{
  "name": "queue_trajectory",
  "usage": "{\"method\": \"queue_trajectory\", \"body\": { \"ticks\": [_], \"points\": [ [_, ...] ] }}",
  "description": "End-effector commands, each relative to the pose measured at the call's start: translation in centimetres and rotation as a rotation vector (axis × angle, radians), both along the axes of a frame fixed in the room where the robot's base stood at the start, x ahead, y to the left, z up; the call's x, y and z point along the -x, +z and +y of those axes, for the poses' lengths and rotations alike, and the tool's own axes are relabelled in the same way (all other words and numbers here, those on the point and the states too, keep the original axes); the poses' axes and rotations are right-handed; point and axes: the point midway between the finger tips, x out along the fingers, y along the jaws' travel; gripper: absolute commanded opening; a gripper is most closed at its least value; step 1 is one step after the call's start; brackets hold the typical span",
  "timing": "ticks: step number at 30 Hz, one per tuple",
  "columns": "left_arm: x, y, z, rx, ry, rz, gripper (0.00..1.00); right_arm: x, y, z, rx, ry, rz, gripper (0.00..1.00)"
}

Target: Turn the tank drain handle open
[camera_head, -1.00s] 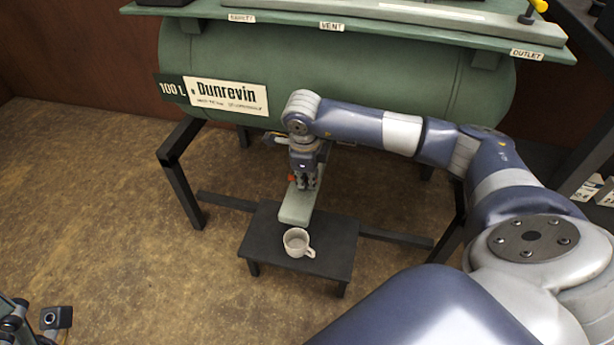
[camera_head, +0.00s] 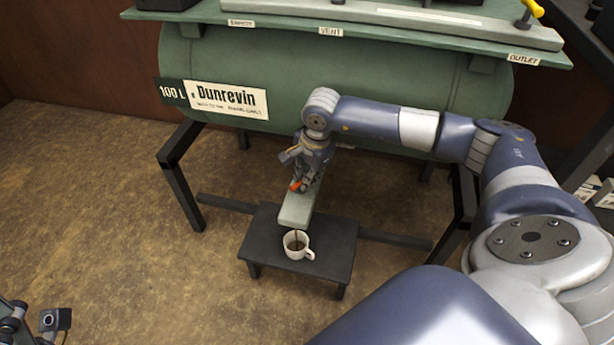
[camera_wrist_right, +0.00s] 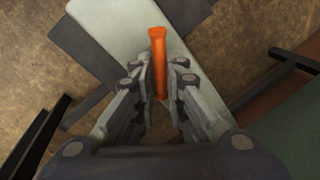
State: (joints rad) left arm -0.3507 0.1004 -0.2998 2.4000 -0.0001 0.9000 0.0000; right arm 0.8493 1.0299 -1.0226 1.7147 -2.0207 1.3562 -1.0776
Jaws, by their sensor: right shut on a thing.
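The green tank (camera_head: 400,75) lies on its side in a dark frame. The orange drain handle (camera_head: 296,187) shows at my right gripper (camera_head: 303,183), below the tank. In the right wrist view the handle (camera_wrist_right: 158,58) runs between the two fingers of my right gripper (camera_wrist_right: 162,85), which is shut on it; its far end sticks out. The valve itself is hidden by the gripper. A white mug (camera_head: 297,252) stands below on a low black stand (camera_head: 335,247). A thin brown stream falls into it, and brown liquid shows inside. My left gripper (camera_head: 15,318) is only partly seen at the lower left.
A pale grey-green bar (camera_head: 296,212) lies below the right gripper, near the mug. Dark frame legs (camera_head: 182,178) and a low crossbar (camera_head: 395,239) stand around. A shelf edge is at the right. The floor at left is clear.

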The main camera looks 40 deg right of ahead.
Motion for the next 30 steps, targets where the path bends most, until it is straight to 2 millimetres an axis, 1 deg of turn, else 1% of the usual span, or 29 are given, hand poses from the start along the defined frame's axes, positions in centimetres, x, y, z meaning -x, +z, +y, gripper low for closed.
{"method": "queue_trajectory", "body": {
  "ticks": [1, 6, 15, 21, 30],
  "points": [
    [0.00, 0.08, 0.00, 0.000, 0.000, 0.000, 0.59, -0.34, 0.25, -0.13, 0.000, 0.042, -0.009, 0.00],
    [0.01, 0.16, 0.00, 0.000, 0.000, 0.000, 0.59, -0.55, 0.25, -0.11, 0.000, 0.201, -0.009, 0.00],
    [0.01, 0.20, 0.00, 0.000, 0.000, 0.000, 0.59, -0.86, 0.22, 0.00, 0.000, 0.435, -0.010, 0.00],
    [0.01, 0.19, 0.00, 0.000, 0.000, -0.001, 0.59, -0.98, 0.24, 0.11, 0.000, 0.539, -0.010, 0.00],
    [0.01, 0.17, -0.01, 0.000, 0.000, -0.001, 0.59, -1.04, 0.25, 0.17, 0.000, 0.605, -0.010, 0.00]
  ]
}}
